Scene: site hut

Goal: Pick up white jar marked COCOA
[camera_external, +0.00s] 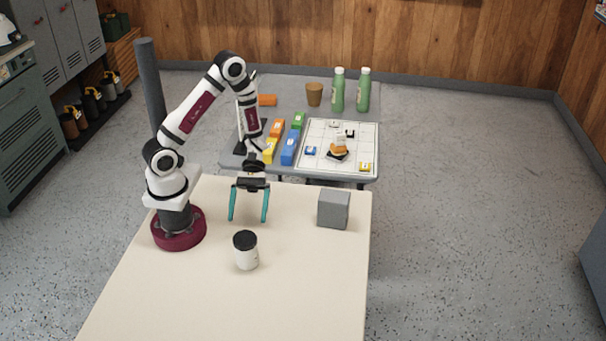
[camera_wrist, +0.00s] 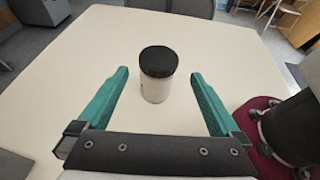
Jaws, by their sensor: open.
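A white jar (camera_external: 246,256) with a black lid stands upright on the cream table (camera_external: 310,285). Any marking on it is too small to read. My gripper (camera_external: 249,220) is open and empty above the table, behind the jar in the external view, its teal fingers pointing down. In the wrist view the jar (camera_wrist: 156,88) stands beyond the fingertips, roughly centred between the two fingers of my gripper (camera_wrist: 158,78). The fingers do not touch it.
A grey box (camera_external: 333,209) stands on the table to the right of the gripper. A grey table (camera_external: 290,94) behind holds green bottles (camera_external: 337,90), a brown cup (camera_external: 314,94), coloured blocks and a white gridded board (camera_external: 365,140). The front of the cream table is clear.

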